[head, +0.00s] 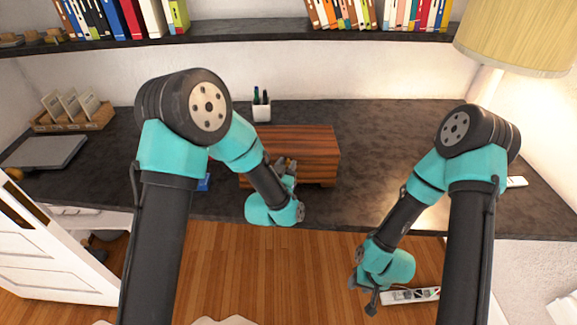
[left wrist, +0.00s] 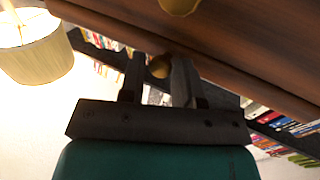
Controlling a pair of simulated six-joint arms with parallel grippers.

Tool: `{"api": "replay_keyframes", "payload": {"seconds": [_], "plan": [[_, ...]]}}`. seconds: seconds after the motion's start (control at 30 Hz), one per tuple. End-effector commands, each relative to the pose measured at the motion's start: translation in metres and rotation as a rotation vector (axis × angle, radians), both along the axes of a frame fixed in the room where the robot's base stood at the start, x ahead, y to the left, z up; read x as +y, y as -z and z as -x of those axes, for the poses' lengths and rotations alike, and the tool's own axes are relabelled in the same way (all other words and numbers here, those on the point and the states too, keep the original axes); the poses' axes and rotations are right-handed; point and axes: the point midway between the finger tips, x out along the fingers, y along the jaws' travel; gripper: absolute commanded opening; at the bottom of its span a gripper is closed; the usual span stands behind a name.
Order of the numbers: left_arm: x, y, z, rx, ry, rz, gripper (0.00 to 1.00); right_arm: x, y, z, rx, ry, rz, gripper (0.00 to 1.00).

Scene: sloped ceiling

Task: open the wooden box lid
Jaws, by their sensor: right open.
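The wooden box (head: 310,150), brown with reddish stripes, stands on the dark desk behind my left gripper. Its lid looks closed in the head view. In the left wrist view the box's wooden side (left wrist: 240,50) fills the top, with a round gold-coloured part (left wrist: 180,5) at the upper edge. My left gripper (head: 286,168) is at the box's front. In the left wrist view its two fingers (left wrist: 159,68) stand a little apart, with a gold-coloured knob (left wrist: 160,67) between them. I cannot tell whether they grip it. My right gripper (head: 366,298) is open, low and in front of the desk.
A white pen cup (head: 261,110) stands behind the box. A laptop (head: 45,151) and a wooden organiser (head: 75,120) are at the left, a lamp (head: 515,40) at the right. A blue item (head: 204,183) lies beside the box.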

Motion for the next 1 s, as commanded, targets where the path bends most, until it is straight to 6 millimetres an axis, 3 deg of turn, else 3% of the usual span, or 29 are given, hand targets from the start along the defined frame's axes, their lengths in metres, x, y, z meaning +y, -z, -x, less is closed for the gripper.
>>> {"api": "replay_keyframes", "payload": {"seconds": [0.13,0.47,1.0], "plan": [[-0.0001,0.0002,0.0004,0.000,0.000,0.000,0.30,0.0000,0.0000,0.0000,0.000,0.000,0.000,0.43],[-0.0002,0.0003,0.0006,0.001,0.001,0.000,0.00,0.0000,0.0000,0.0000,0.000,0.000,0.000,0.43],[-0.0005,-0.0050,0.0005,0.022,0.002,0.000,0.00,0.0000,0.0000,0.0000,0.000,0.000,0.000,0.43]]}}
